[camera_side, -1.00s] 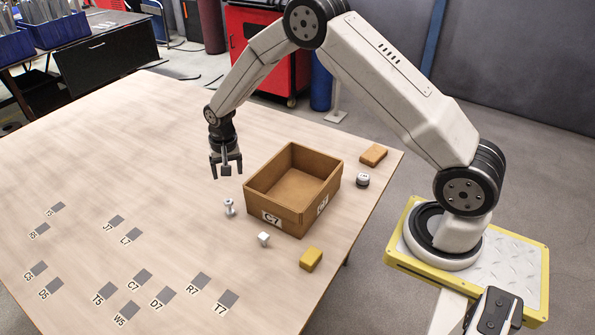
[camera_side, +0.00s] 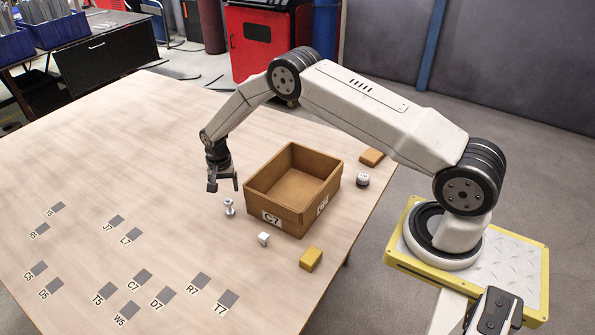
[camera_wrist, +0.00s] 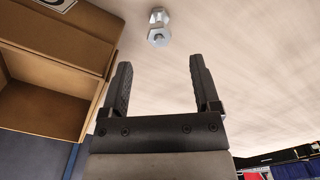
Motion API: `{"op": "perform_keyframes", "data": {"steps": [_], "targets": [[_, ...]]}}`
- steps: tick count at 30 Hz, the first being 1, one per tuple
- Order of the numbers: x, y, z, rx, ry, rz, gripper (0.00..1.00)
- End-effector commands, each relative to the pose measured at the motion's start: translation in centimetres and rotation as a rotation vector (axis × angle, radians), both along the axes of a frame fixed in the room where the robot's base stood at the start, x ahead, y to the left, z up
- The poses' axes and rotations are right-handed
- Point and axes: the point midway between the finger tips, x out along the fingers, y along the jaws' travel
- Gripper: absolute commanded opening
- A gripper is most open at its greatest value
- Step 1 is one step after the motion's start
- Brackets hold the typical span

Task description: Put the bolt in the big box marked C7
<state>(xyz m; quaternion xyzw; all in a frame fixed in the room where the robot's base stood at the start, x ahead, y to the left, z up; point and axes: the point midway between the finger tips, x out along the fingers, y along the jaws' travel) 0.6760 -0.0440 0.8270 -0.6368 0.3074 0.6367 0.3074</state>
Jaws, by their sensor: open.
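The bolt (camera_side: 229,207) is a small silver piece standing on the table just left of the box. It also shows in the wrist view (camera_wrist: 158,29), beyond my fingertips and roughly in line with the gap between them. The big brown box marked C7 (camera_side: 254,204) is open at the top and looks empty. Its wall shows at the left of the wrist view (camera_wrist: 75,50). My gripper (camera_side: 222,186) is open and empty, a little above and behind the bolt and apart from it. It also shows in the wrist view (camera_wrist: 158,75).
A white cube (camera_side: 263,239) and a yellow block (camera_side: 311,259) lie in front of the box. A round grey piece (camera_side: 362,180) and an orange-brown block (camera_side: 372,157) lie to its right. Several labelled grey squares (camera_side: 143,276) mark the table at left, which is otherwise clear.

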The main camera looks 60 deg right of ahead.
Motion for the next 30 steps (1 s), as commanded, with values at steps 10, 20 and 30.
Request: {"op": "perform_keyframes", "data": {"steps": [10, 20, 30], "targets": [[0.0, 0.0, -1.6, 0.000, 0.000, 0.001, 0.79], [-0.1, 0.0, -3.1, 0.000, 0.001, 0.001, 0.79], [-0.1, 0.0, -6.3, 0.001, -0.001, 0.001, 0.79]]}}
